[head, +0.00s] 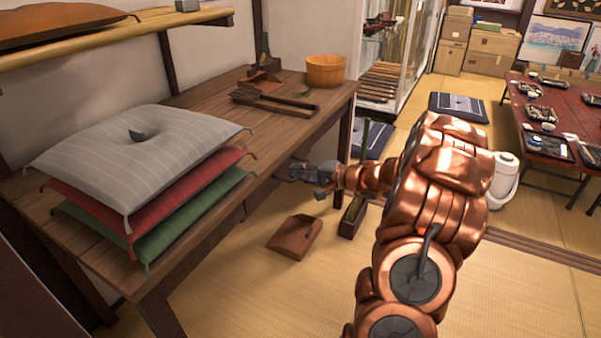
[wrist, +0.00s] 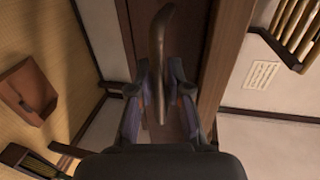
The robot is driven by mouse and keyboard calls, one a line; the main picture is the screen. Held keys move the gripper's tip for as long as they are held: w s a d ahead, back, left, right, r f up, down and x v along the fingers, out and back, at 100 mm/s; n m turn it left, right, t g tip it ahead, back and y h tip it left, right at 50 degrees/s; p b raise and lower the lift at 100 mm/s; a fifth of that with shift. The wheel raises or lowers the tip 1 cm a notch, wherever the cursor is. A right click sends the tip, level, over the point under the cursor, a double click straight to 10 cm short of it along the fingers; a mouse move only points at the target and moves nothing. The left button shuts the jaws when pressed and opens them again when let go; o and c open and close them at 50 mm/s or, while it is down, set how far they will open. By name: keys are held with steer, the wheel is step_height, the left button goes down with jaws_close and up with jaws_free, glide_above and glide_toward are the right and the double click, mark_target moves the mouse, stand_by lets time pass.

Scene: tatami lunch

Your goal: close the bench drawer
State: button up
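The wooden bench (head: 205,88) stands along the left wall in the head view. My gripper (head: 297,172) is low at its front side, just under the top's edge. In the wrist view, a dark brown wood front (wrist: 190,35), seemingly the drawer's, lies ahead of my gripper (wrist: 160,68). A dark curved bar (wrist: 162,45), seemingly the drawer handle, stands between the two fingers. The fingers are apart, one on each side, with small gaps showing. I cannot tell how far the drawer is out; the bench top hides it in the head view.
Striped grey, red and green cushions (head: 140,150) are stacked on the bench, with a wooden tub (head: 326,71) at its far end. Open floor (head: 270,300) lies in front.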

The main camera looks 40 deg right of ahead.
steer(key=shift+o, duration=1.4)
steer(key=shift+d, duration=0.1)
steer(key=shift+s, duration=0.1)
steer(key=v, duration=1.2)
